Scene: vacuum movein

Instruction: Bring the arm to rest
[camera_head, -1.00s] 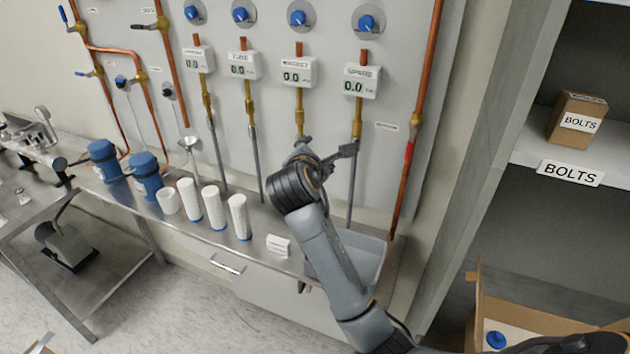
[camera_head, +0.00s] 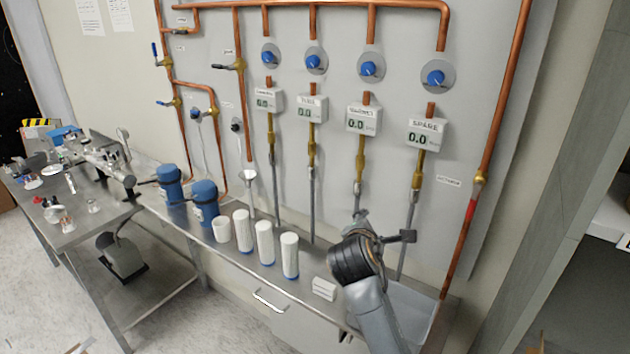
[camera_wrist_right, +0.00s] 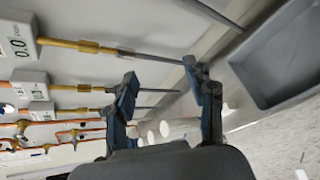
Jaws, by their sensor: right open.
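My right arm (camera_head: 375,310) rises from the lower edge of the head view, in front of the metal bench by the wall panel. Its gripper (camera_head: 385,227) is in front of the panel's lower right part, near the grey tubes below the gauges. In the right wrist view the two dark fingers of the gripper (camera_wrist_right: 163,78) stand apart with nothing held between them. My left gripper is in neither view.
A grey sink basin (camera_head: 412,312) lies right of the arm, with a small white label block (camera_head: 324,288) to its left. Copper pipes (camera_head: 490,130) and gauges (camera_head: 427,134) cover the panel.

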